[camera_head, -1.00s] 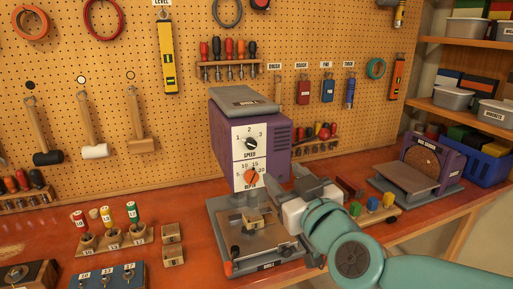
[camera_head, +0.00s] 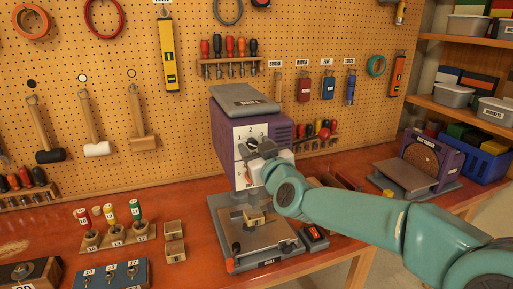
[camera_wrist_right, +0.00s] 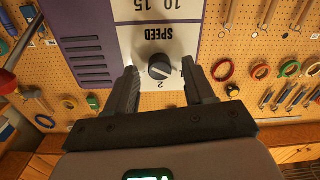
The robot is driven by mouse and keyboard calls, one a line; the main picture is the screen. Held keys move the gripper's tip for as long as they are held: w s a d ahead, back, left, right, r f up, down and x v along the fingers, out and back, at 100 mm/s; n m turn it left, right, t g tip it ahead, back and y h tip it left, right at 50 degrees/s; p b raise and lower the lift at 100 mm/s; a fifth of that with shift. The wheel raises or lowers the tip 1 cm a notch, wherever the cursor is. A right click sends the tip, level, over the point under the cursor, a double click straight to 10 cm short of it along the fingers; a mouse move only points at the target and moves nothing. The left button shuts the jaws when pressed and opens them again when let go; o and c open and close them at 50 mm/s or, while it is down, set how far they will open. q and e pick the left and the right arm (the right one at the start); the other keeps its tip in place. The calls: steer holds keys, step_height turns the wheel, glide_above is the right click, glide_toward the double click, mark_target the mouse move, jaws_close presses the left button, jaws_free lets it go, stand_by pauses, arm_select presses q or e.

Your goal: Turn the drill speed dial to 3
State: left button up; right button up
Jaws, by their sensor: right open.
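The purple drill (camera_head: 233,173) stands on its grey base against the pegboard. Its white front panel carries the speed dial, which my right gripper (camera_head: 262,148) mostly covers in the head view. In the right wrist view, the panel is upside down and the black round speed dial (camera_wrist_right: 159,67) sits between the two fingertips of my right gripper (camera_wrist_right: 160,82). The fingers are open, one on each side of the dial, with a gap visible. The numeral 2 shows beside the dial. I cannot tell exactly where its pointer aims. My left gripper is not in view.
A vise plate (camera_head: 262,240) lies below the drill, with a red and black box (camera_head: 315,237) to its right. A sander (camera_head: 425,165) stands further right.

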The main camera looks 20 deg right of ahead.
steer(key=shift+c, duration=0.3)
jaws_close()
